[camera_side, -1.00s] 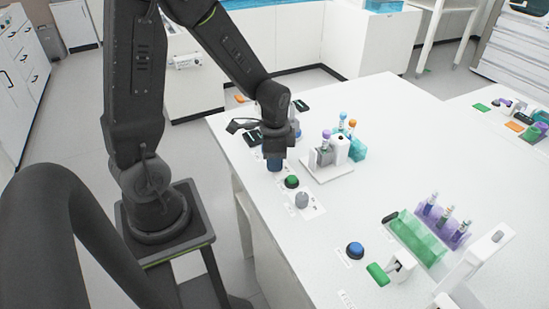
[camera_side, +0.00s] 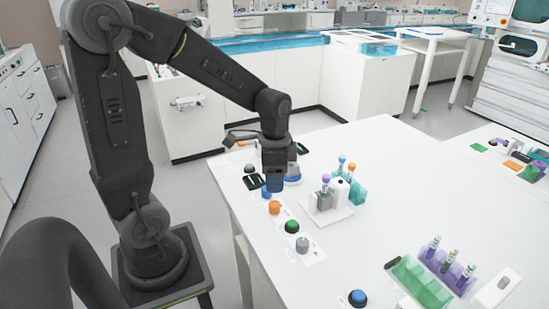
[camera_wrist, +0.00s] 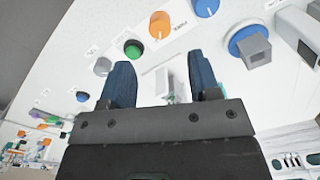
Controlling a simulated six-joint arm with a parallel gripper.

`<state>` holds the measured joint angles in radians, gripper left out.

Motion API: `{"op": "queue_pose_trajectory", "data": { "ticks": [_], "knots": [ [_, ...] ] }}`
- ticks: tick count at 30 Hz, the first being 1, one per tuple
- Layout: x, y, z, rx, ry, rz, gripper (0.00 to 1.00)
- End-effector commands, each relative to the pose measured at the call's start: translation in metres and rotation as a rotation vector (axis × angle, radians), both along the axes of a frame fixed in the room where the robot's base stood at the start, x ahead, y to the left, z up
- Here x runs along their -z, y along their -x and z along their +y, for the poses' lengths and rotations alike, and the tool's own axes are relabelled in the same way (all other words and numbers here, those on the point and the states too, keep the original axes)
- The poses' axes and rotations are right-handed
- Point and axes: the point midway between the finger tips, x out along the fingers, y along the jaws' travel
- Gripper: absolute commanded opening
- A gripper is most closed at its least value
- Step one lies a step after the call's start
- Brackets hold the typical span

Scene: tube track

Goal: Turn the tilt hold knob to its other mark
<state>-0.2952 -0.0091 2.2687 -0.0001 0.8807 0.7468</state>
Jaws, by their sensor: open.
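My gripper (camera_wrist: 160,85) is open, its two blue fingers apart with nothing between them. In the side view my gripper (camera_side: 273,184) hangs above the bench near a row of controls. An orange knob with a white pointer line (camera_wrist: 159,26) lies ahead of the fingers in the wrist view; it also shows in the side view (camera_side: 275,208). A blue knob (camera_wrist: 206,6) is beside it, partly cut off by the frame edge. A grey knob (camera_wrist: 102,66) is farther left. The labels are too small to read, so I cannot tell which knob is the tilt hold.
A green button (camera_side: 292,226) sits between the orange and grey knobs. A blue round base with a grey block (camera_wrist: 250,47) stands right of the fingers. A tube holder (camera_side: 330,200) and a purple-green rack (camera_side: 425,283) stand on the white bench (camera_side: 385,220). Its middle is clear.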

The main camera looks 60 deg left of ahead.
Motion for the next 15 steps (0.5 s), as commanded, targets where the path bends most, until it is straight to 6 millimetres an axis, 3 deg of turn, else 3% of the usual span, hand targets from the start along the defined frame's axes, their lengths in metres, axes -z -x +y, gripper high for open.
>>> {"op": "queue_pose_trajectory", "data": {
  "ticks": [6, 15],
  "knots": [
    [-0.039, -0.001, 0.0, 0.0, -0.001, -0.004, 0.56],
    [-0.055, 0.0, 0.0, 0.0, 0.0, 0.0, 0.56]
  ]
}}
